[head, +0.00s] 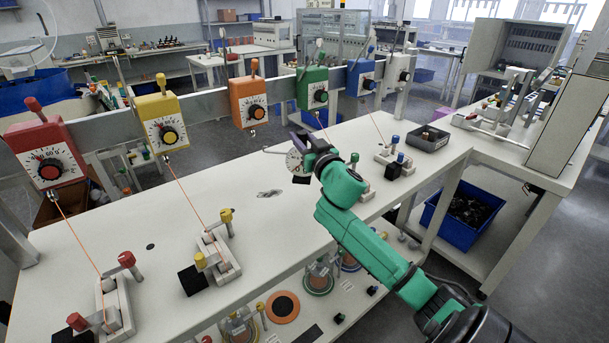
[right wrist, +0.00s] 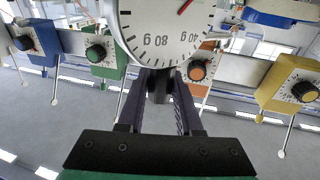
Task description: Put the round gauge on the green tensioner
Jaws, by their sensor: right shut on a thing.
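The round gauge (head: 296,161) has a white dial with dark numbers and a red needle. My right gripper (head: 309,152) is shut on it and holds it above the table, in front of and below the green tensioner (head: 312,88). In the right wrist view the gauge (right wrist: 165,35) fills the top middle, with my fingers (right wrist: 158,82) closed at its lower edge. The green tensioner (right wrist: 107,55) shows there to the left of the gauge, apart from it. My left gripper is out of view.
On the same rail hang the red (head: 46,152), yellow (head: 160,122), orange (head: 247,102), blue (head: 361,75) and white (head: 399,69) tensioners. Thin lines run from some to blocks on the white table (head: 130,215). A dark grey tray (head: 428,138) sits at the table's right end.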

